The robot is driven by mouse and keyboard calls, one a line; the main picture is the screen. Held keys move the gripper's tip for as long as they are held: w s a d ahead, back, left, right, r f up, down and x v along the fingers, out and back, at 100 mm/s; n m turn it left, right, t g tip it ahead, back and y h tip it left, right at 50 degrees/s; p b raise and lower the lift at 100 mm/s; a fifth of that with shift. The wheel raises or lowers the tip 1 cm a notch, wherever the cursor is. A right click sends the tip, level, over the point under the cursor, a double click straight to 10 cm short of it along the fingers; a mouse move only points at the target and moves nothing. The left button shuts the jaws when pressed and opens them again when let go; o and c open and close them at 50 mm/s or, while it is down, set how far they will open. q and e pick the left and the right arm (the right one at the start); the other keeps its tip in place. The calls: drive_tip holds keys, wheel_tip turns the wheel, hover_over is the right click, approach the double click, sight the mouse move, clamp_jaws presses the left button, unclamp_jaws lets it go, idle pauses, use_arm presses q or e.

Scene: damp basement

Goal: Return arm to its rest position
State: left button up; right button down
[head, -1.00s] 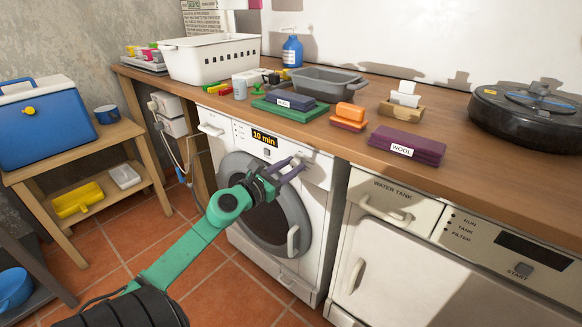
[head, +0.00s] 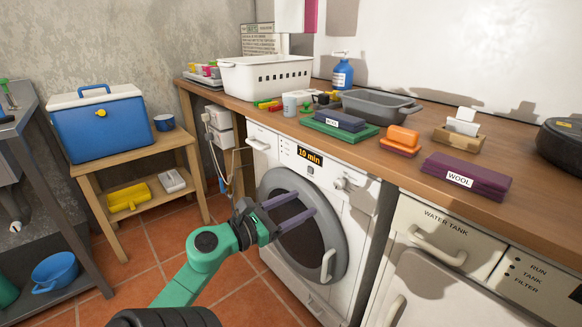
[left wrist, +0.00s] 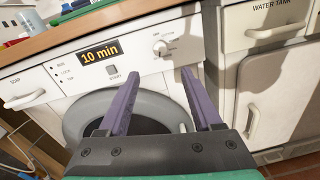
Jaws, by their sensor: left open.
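My left arm is green and reaches in from the bottom of the head view. Its left gripper (head: 295,208), with two purple fingers, is open and empty in front of the round door of the washing machine (head: 348,228). In the left wrist view the fingers (left wrist: 160,92) stand apart with nothing between them. Beyond them are the door's grey ring and the washer panel, whose display (left wrist: 100,52) reads "10 min". The washer door looks shut. My right gripper is not in view.
The wooden counter (head: 400,178) above holds a white basket (head: 265,78), a grey tub (head: 378,106) and folded cloths (head: 466,177). A dryer-like unit (head: 440,265) stands right of the washer. A small wooden table (head: 140,158) with a blue cooler (head: 100,125) stands at left. Floor between is clear.

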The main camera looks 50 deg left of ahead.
use_arm(q)
drive_tip(key=shift+s, duration=0.95)
drive_tip(key=shift+a, duration=0.1)
